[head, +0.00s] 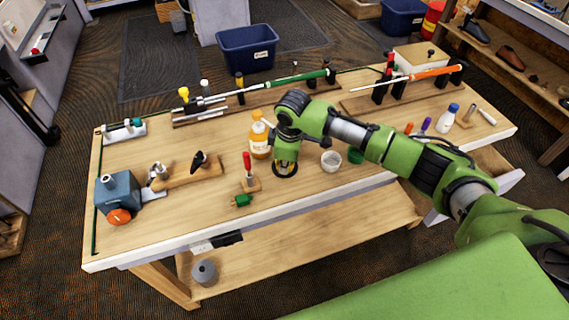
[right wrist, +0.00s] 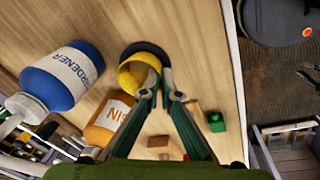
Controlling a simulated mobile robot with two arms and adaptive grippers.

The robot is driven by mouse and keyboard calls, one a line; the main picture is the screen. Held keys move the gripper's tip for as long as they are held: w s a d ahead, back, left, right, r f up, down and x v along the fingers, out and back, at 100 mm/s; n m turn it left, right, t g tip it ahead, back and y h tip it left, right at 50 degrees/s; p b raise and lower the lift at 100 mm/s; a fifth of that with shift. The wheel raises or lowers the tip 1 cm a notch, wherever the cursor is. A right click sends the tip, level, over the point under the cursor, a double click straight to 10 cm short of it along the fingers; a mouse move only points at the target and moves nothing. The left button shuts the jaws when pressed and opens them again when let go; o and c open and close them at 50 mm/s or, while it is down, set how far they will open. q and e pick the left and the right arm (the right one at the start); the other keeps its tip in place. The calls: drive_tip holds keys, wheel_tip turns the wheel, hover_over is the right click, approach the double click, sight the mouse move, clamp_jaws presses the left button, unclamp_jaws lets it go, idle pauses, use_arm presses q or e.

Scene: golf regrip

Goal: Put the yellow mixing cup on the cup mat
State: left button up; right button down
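The yellow mixing cup (right wrist: 134,76) shows in the right wrist view at the tips of my right gripper (right wrist: 157,82). The gripper's fingers come close together and look shut on the cup's wall. The dark round cup mat (right wrist: 146,47) is directly behind the cup, partly covered by it; I cannot tell whether the cup touches it. In the head view my right gripper (head: 285,166) points down over the mat (head: 285,175), near the middle of the workbench (head: 200,215), and mostly hides the cup. My left gripper is not in view.
An orange resin bottle (head: 259,140) stands close behind and left of my right gripper. A red-handled tool (head: 247,165) on a wooden block is to the left. A white cup (head: 331,160) and green cup (head: 355,156) are to the right.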

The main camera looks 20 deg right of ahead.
drive_tip(key=c, duration=2.6)
unclamp_jaws()
drive_tip(key=shift+o, duration=0.2)
wheel_tip(320, 180, up, 12)
drive_tip(key=s+b, duration=0.2)
drive_tip(key=shift+d+b, duration=0.15)
drive_tip(key=shift+b, duration=0.15)
drive_tip(key=shift+f, duration=0.1)
